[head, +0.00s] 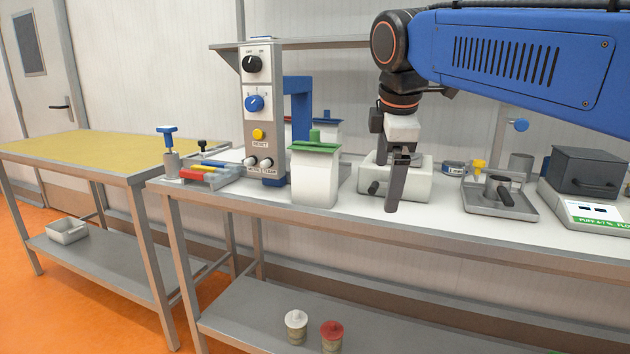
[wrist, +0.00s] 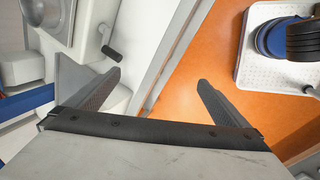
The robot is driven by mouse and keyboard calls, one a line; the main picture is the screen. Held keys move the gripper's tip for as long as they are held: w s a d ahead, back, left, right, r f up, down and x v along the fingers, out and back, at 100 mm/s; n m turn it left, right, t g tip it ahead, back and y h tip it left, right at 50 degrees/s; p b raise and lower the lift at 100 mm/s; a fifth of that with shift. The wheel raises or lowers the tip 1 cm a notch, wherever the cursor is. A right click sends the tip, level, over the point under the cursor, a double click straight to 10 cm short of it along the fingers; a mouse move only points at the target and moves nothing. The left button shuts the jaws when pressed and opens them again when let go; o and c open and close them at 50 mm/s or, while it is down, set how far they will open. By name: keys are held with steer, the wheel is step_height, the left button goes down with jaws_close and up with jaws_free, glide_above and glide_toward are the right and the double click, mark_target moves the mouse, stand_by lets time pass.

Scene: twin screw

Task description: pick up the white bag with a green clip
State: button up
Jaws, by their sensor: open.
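The white bag (head: 315,180) with a green clip (head: 315,148) along its top stands upright near the front edge of the metal bench, just right of the control post. My gripper (head: 394,205) hangs pointing down to the right of the bag, apart from it, in front of a white box-shaped device. In the wrist view my gripper's two fingers (wrist: 160,82) are spread wide with nothing between them; the bench edge and orange floor show below. I cannot make out the bag for sure in the wrist view.
The control post (head: 262,110) with knobs stands close left of the bag. The white device (head: 420,182) with a black handle is behind my gripper. A tray (head: 515,205) and a scale (head: 590,210) stand to the right.

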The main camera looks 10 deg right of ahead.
steer(key=w+a+r+n, duration=0.7)
steer(key=w+r, duration=0.1)
steer(key=r, duration=0.2)
steer(key=n+h, duration=0.1)
steer(key=n, duration=0.7)
glide_toward(314, 143)
steer(key=x, duration=0.6)
steer(key=shift+w+d+f, duration=0.1)
steer(key=shift+x, duration=2.95)
steer(key=shift+w, duration=0.2)
steer(key=shift+c, duration=0.6)
steer(key=c, duration=1)
